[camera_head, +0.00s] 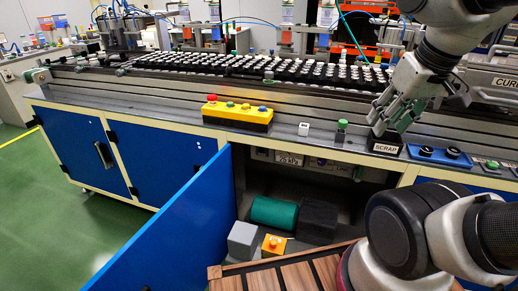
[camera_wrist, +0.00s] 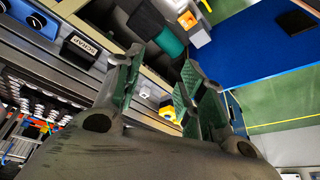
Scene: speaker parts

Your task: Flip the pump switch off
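No part is readably marked as the pump switch. Inside the open cabinet under the bench, a small orange box with a round knob (camera_head: 274,243) stands in front of a green cylinder (camera_head: 275,213). A grey box (camera_head: 243,239) is beside it, and a black box (camera_head: 318,220) is to the right. The orange box also shows at the top of the wrist view (camera_wrist: 187,18), near the green cylinder (camera_wrist: 166,41). Whether its knob is on or off cannot be told. My gripper (camera_head: 386,126) is open and empty above the bench front, by the SCRAP label, away from the cabinet.
The blue cabinet door (camera_head: 170,235) stands open toward the front. A yellow button box (camera_head: 237,114), a small white block (camera_head: 304,129), a green button (camera_head: 342,125) and the SCRAP box (camera_head: 386,148) line the bench edge. A slatted wooden surface (camera_head: 290,274) is in front.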

